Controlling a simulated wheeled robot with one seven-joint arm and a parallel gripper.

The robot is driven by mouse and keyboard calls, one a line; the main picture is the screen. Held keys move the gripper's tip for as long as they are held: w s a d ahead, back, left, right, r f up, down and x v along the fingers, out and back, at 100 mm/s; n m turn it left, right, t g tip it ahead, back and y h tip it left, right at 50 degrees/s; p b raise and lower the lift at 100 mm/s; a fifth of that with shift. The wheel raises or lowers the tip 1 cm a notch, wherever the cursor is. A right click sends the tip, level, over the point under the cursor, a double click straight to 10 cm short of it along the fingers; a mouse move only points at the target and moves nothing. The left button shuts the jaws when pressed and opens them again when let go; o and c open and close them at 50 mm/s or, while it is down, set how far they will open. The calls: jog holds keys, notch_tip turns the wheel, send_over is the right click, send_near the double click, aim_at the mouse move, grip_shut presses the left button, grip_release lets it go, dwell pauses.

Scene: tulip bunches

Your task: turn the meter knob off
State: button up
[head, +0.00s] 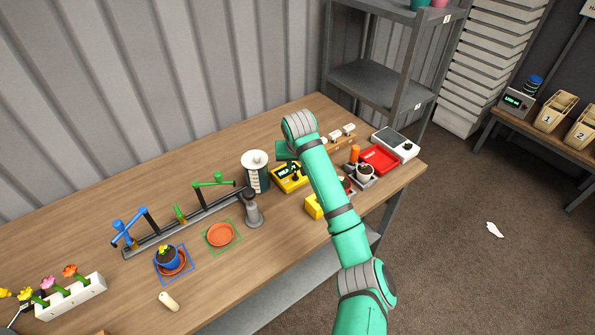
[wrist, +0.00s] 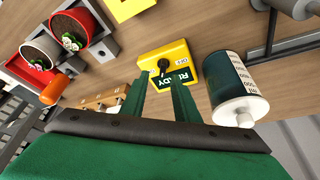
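In the wrist view the knob appears just beyond and between the fingertips. I cannot tell whether the fingers touch it, but they do not close on it. In the head view the fingertips are hard to make out.
A white-topped canister (wrist: 232,92) stands close beside the meter. Potted plants (wrist: 40,48), an orange-handled tool (wrist: 55,88) and a wooden rack (wrist: 102,100) are on its other side. A red tray (head: 378,158) and a white scale (head: 395,142) stand at the table's right end.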

aim_at(296, 174)
jog(key=x, duration=0.3)
jog(key=shift+w+a+f, duration=0.1)
jog(key=shift+a+f, duration=0.25)
jog(key=shift+f, duration=0.05)
jog(key=shift+w+f, duration=0.3)
jog(key=shift+f, duration=0.3)
jog(key=shift+d, duration=0.1)
jog(key=shift+c, duration=0.7)
grip_shut()
jog(key=shift+d, duration=0.15)
